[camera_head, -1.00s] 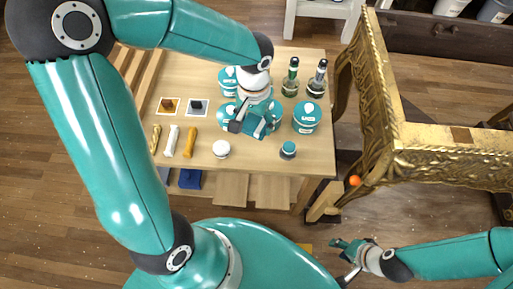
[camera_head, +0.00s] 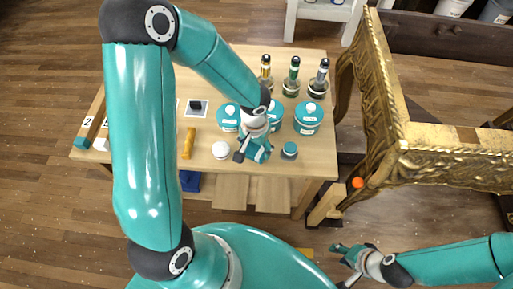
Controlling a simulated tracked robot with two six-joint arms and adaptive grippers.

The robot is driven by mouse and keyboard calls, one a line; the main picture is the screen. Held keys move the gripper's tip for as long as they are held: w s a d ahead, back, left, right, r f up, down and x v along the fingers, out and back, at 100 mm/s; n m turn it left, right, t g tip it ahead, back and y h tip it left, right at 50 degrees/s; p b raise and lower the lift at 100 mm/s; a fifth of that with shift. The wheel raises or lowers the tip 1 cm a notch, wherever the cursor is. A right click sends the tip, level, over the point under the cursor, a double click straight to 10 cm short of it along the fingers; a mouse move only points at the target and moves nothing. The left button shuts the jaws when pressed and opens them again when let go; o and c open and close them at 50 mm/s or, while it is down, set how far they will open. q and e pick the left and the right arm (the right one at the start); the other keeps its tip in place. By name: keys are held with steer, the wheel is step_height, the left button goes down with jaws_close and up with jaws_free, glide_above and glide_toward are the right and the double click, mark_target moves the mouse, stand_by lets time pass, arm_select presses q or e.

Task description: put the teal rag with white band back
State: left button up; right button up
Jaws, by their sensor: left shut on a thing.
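My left gripper (camera_head: 250,151) is above the near part of the wooden table (camera_head: 205,166), between a white ball (camera_head: 220,150) and a small teal jar (camera_head: 289,150). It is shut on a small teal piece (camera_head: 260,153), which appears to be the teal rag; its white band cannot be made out. I cannot tell whether the piece touches the table top. My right gripper (camera_head: 346,263) is open and empty, low over the floor, right of my base.
Teal canisters (camera_head: 307,118) and several bottles (camera_head: 292,80) stand at the table's back right. A yellow-orange item (camera_head: 189,143) lies left of the white ball. A blue cloth (camera_head: 190,181) is on the lower shelf. A gilt console (camera_head: 450,165) stands right, with an orange ball (camera_head: 358,182) beside it.

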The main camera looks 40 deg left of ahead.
mark_target(255, 149)
arm_select(q)
steer(key=o, duration=1)
step_height(255, 149, up, 12)
steer(key=shift+p, duration=1.15)
arm_select(e)
step_height(255, 149, up, 2)
steer(key=shift+r, duration=0.1)
